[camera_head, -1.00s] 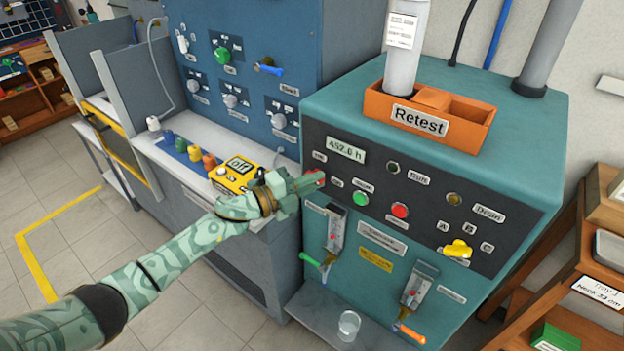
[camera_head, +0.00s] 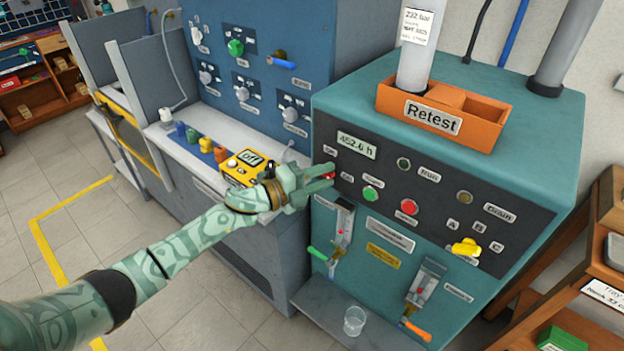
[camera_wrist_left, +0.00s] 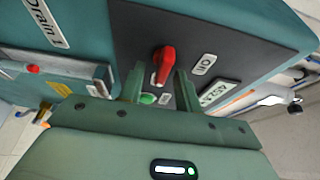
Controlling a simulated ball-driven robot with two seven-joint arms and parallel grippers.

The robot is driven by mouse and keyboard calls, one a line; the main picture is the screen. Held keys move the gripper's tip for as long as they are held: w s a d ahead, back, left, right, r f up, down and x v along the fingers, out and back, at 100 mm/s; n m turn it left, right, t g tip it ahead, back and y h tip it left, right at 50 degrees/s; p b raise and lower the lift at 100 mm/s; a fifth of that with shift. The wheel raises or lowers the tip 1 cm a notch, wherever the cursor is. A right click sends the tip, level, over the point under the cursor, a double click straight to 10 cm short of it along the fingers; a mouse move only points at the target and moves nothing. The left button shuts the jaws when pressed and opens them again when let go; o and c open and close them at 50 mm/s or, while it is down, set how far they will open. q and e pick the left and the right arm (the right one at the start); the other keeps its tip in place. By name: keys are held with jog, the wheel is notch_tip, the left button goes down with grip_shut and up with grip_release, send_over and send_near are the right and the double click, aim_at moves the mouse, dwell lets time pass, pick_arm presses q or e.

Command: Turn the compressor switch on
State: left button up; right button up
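The red switch handle (camera_wrist_left: 164,60) sits on the dark panel of the teal compressor (camera_head: 540,110). In the head view the red handle (camera_head: 326,168) shows only partly behind my fingers. My left gripper (camera_head: 328,178) is at the panel's upper left. In the left wrist view its two fingers (camera_wrist_left: 158,80) are apart, one on each side of the handle, with a visible gap. Whether either finger touches it I cannot tell. A small label (camera_wrist_left: 205,64) lies beside the handle. My right gripper is not in view.
A green button (camera_head: 370,194) and a red button (camera_head: 409,207) are right of the switch, below the hours display (camera_head: 356,146). A yellow selector knob (camera_head: 466,247) is farther right. An orange Retest tray (camera_head: 490,130) stands on top. A glass (camera_head: 354,321) stands on the low shelf.

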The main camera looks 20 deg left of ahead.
pick_arm(q)
jog(key=p+v, duration=0.1)
jog(key=v, duration=1.5)
jog(key=shift+p, duration=0.35)
jog(key=shift+s, duration=0.15)
